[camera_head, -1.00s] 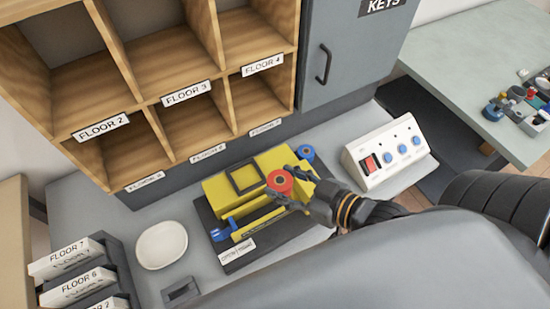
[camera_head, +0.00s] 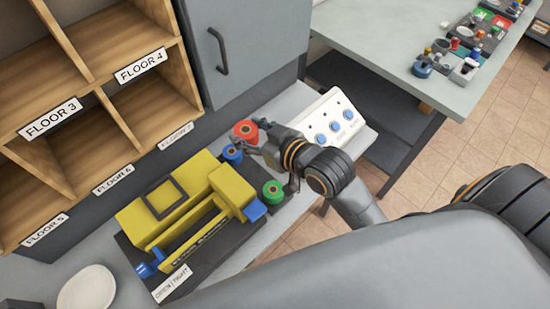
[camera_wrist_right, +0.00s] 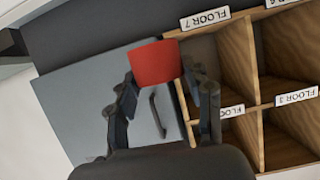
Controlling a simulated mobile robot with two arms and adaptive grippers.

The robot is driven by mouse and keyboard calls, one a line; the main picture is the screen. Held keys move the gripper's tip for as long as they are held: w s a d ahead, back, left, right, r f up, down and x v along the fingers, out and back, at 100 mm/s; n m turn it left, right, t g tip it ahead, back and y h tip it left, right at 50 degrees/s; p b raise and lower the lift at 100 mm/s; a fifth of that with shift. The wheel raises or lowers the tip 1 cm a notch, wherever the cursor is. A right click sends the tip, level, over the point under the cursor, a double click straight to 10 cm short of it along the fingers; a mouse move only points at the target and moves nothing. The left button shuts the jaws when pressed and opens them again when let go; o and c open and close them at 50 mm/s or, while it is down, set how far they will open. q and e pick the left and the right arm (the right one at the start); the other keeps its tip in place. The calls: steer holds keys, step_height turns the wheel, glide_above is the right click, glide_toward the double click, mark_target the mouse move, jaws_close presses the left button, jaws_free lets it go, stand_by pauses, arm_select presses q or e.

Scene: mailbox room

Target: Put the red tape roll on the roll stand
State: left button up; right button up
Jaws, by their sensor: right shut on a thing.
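My right gripper (camera_head: 256,138) is shut on the red tape roll (camera_head: 245,131) and holds it beyond the right end of the yellow machine. In the right wrist view the red roll (camera_wrist_right: 155,63) sits between the two fingertips (camera_wrist_right: 158,75). A blue roll (camera_head: 232,154) is just below the red one in the head view. A green roll (camera_head: 272,190) is nearer to me, beside the machine. I cannot clearly pick out the roll stand; my gripper and wrist cover part of the area between these rolls. My left gripper is not in view.
The yellow machine (camera_head: 160,205) lies on a dark base on the grey counter. A white box with blue buttons (camera_head: 332,118) stands to the right. Wooden pigeonholes (camera_head: 95,120) and a grey key cabinet (camera_head: 240,50) rise behind. A white dish (camera_head: 86,289) is at lower left.

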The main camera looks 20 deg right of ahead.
step_height(320, 180, down, 13)
steer(key=shift+r+b, duration=0.1)
steer(key=shift+b, duration=0.4)
steer(key=shift+f, duration=0.65)
step_height(320, 180, down, 4)
steer(key=shift+r, duration=0.15)
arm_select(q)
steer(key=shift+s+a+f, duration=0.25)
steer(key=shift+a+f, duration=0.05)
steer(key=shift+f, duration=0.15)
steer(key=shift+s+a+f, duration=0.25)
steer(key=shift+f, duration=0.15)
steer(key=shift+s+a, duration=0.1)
arm_select(e)
steer(key=o, duration=1.2)
steer(key=shift+c, duration=0.2)
